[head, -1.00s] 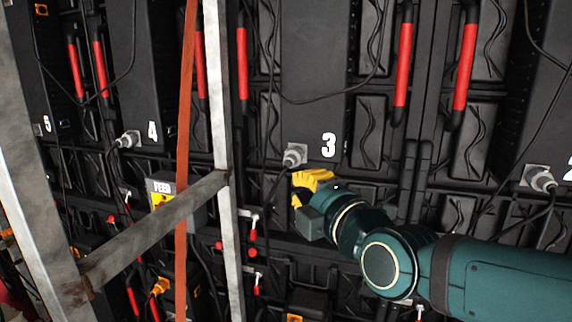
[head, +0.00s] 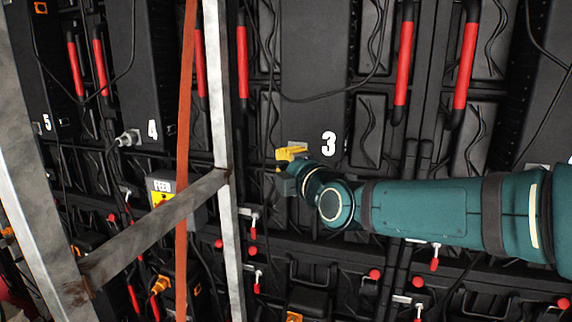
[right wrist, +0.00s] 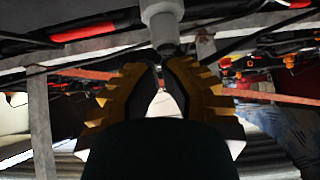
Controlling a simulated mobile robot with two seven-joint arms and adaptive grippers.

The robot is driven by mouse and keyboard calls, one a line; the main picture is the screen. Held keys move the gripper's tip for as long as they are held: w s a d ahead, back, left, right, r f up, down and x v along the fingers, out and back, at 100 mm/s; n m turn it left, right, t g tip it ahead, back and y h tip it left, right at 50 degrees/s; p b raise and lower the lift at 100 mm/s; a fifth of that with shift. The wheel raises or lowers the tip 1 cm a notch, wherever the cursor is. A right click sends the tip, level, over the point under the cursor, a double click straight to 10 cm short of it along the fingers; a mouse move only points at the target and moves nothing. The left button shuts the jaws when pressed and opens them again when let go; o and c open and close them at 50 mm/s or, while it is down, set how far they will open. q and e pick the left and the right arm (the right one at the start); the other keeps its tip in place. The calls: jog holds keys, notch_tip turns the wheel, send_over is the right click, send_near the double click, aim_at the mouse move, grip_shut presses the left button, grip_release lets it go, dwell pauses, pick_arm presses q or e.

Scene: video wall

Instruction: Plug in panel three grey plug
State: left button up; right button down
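Panel three (head: 312,100) is a tall dark panel with a white 3 near its lower end. My right gripper (head: 291,153), with yellow fingers, is at the lower left of that 3 and hides the plug place there. In the right wrist view a grey cylindrical plug or connector (right wrist: 162,24) hangs at the top centre, just beyond the fingertips. The right gripper's fingertips (right wrist: 161,68) are close together there, with a small gap and a dark strip between them. I cannot tell whether they grip its cable. My left gripper is not in view.
A grey metal frame (head: 222,100) and an orange strap (head: 185,120) stand at the left. Panel four's plug (head: 128,139) sits with its cable left of the strap. A yellow FEED label (head: 161,188) is below. Loose black cables hang across the panels.

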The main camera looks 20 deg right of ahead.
jog(key=shift+w, duration=0.1)
jog(key=shift+w+d+f+b, duration=0.1)
jog(key=shift+w+d+b, duration=0.35)
jog(key=shift+w, duration=0.1)
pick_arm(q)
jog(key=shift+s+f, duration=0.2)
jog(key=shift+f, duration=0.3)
pick_arm(e)
jog(key=shift+w+d, duration=0.15)
jog(key=shift+w, duration=0.1)
